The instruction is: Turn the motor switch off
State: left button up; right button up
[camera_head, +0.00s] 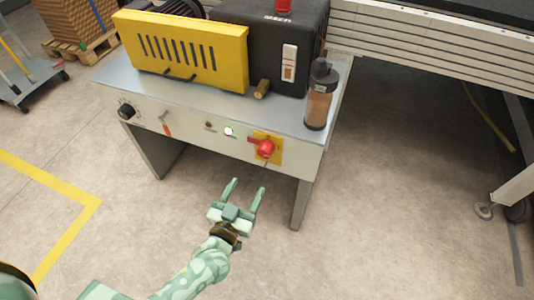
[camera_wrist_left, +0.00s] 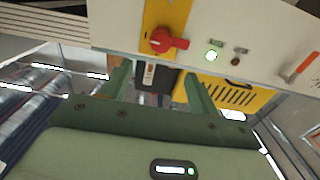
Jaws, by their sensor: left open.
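A red rotary switch (camera_head: 265,148) sits on a yellow plate (camera_head: 275,157) at the right of the machine's pale front panel. Its handle points left in the head view. The red switch also shows at the top of the left wrist view (camera_wrist_left: 165,41), where the picture is turned over. A lit green lamp (camera_head: 228,131) is left of it. No label naming the motor switch is readable. My left gripper (camera_head: 248,185) is open and empty, in front of and below the panel, apart from the switch. My right gripper is not in view.
A bottle with a dark lid (camera_head: 319,100) stands on the tabletop's right end. A yellow guard (camera_head: 185,50) and a dark box with a rocker switch (camera_head: 289,62) stand behind. A black knob (camera_head: 127,110) and red-tipped lever (camera_head: 165,124) are on the panel's left. Floor in front is clear.

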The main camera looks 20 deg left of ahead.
pick_arm(q)
jog(key=b, duration=0.2)
send_near(263, 155)
jog(key=w, duration=0.1)
jog(key=w+b, duration=0.2)
jog(key=w, duration=0.6)
jog(key=shift+w+d+f, duration=0.1)
jog(key=shift+w+d, duration=0.05)
jog(key=shift+w, duration=0.35)
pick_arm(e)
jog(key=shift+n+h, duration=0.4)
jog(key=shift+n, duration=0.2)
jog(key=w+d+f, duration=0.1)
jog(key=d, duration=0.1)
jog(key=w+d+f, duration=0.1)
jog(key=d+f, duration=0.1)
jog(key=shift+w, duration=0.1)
pick_arm(q)
jog(key=c, duration=1)
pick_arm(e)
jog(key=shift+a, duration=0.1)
